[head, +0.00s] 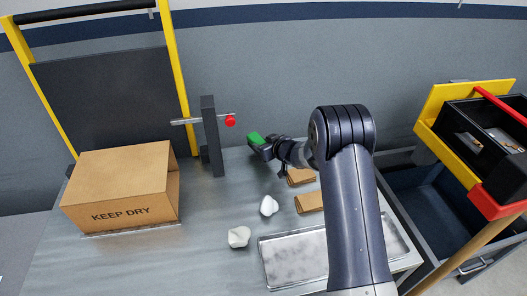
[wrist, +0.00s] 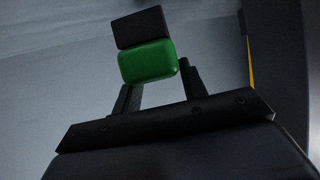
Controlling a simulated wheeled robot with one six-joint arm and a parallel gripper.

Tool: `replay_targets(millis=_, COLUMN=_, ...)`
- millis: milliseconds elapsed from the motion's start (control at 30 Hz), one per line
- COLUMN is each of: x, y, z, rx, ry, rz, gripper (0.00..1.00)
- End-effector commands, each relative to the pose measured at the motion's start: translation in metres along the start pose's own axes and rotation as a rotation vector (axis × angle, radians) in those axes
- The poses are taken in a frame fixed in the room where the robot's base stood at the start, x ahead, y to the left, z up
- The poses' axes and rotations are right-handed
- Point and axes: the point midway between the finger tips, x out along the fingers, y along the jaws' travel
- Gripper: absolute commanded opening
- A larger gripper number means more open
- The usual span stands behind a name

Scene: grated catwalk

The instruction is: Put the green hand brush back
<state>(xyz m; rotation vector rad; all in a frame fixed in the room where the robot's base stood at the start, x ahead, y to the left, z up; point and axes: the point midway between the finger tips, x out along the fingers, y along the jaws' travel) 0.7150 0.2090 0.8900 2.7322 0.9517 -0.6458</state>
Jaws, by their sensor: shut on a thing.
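The green hand brush (head: 255,138) is held in my gripper (head: 262,147), above the grey table near the dark post. In the wrist view the green brush (wrist: 147,62) sits between the two fingers of my gripper (wrist: 155,84), with a dark block-like part (wrist: 139,27) beyond it. My gripper is shut on the brush. The dark upright post (head: 212,140) stands left of the brush, with a metal bar (head: 186,121) across it and a red round end (head: 230,121). The brush looks apart from the post in the head view, though the depth is hard to tell.
A cardboard box (head: 125,185) marked KEEP DRY stands on the table (head: 190,245) at the left. Crumpled white pieces (head: 239,237), brown folded pieces (head: 309,202) and a metal tray (head: 292,258) lie nearer my arm. A cart with a yellow-edged black bin (head: 455,122) stands right.

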Motion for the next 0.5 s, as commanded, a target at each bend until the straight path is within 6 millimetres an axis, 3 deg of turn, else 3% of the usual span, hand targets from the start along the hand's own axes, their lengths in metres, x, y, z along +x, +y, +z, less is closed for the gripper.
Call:
replay_targets(millis=200, x=0.013, y=-0.001, z=0.025, rx=0.001, ry=-0.001, rz=-0.001, gripper=0.02)
replay_targets(millis=500, x=0.014, y=-0.001, z=0.027, rx=-0.001, ry=0.0, rz=-0.001, gripper=0.02)
